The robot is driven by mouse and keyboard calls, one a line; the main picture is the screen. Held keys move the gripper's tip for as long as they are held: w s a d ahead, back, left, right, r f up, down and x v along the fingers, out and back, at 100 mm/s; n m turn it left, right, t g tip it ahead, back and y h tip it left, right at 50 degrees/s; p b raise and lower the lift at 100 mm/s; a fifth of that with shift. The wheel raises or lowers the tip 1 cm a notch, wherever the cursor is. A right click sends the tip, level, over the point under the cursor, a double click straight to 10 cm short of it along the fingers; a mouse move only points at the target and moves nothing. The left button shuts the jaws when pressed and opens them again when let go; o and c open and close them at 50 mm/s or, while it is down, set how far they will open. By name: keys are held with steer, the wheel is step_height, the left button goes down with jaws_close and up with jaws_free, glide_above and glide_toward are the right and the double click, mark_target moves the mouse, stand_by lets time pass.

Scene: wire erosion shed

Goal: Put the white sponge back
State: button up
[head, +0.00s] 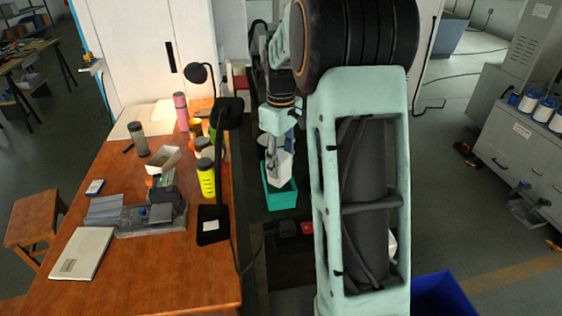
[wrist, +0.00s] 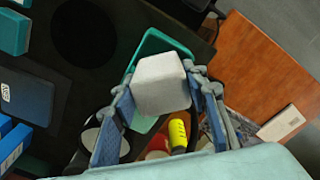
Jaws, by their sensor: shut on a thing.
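The white sponge (wrist: 162,84) is a pale block held between the two fingers of my gripper (wrist: 165,100) in the wrist view. In the head view the sponge (head: 282,168) shows at the lower end of my gripper (head: 275,150), just above a teal open bin (head: 281,198). In the wrist view the bin's rim (wrist: 152,42) shows behind the sponge, and the sponge hides part of its inside. I cannot tell whether the sponge's lower part is inside the bin.
A wooden table (head: 150,260) stands left of the bin. It carries a black desk lamp (head: 213,225), a yellow bottle (head: 206,178), a pink bottle (head: 181,110) and a white laptop-like slab (head: 82,253). A blue bin (head: 447,295) is at lower right.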

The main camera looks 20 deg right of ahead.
steer(key=shift+f, duration=0.45)
steer(key=o, duration=1.1)
step_height(320, 180, up, 13)
